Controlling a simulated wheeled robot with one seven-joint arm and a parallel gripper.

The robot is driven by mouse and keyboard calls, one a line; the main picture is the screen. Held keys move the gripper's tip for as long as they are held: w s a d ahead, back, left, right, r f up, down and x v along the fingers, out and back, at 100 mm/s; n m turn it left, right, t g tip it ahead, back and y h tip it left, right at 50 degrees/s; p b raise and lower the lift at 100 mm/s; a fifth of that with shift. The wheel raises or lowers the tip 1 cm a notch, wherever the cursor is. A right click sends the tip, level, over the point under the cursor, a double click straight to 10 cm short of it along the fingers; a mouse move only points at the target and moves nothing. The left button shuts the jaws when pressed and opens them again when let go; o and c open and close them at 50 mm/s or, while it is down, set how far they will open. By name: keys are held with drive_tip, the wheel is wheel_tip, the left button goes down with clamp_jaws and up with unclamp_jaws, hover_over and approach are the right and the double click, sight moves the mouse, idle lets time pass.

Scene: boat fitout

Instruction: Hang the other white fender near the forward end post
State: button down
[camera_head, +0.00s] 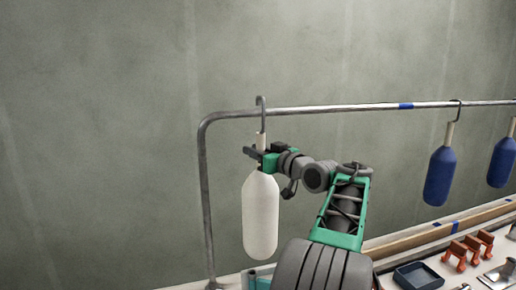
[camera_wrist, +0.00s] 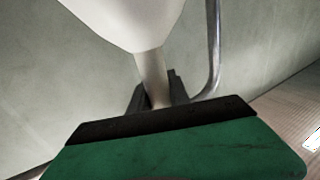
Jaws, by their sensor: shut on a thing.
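A white fender (camera_head: 260,215) hangs upright at the left part of the steel rail, close to the end post (camera_head: 206,200). Its hook (camera_head: 261,104) is at the rail's height and appears to be over the rail; whether it bears weight I cannot tell. My gripper (camera_head: 258,152) is shut on the fender's neck, just below the hook. In the wrist view the white fender body (camera_wrist: 130,18) fills the top, and my gripper (camera_wrist: 158,95) closes around its pale neck. The hook is outside the wrist view.
Two blue fenders (camera_head: 440,176) (camera_head: 502,160) hang further right on the rail (camera_head: 340,108). Blue tape (camera_head: 406,106) marks the rail. Below right, a dark blue tray (camera_head: 418,276) and several orange brackets (camera_head: 470,248) lie on the bench.

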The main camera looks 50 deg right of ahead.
drive_tip(key=w+d+f+p, duration=0.3)
drive_tip(key=w+d, duration=0.1)
drive_tip(key=w, duration=0.3)
idle(0.8)
drive_tip(key=shift+w, duration=0.1)
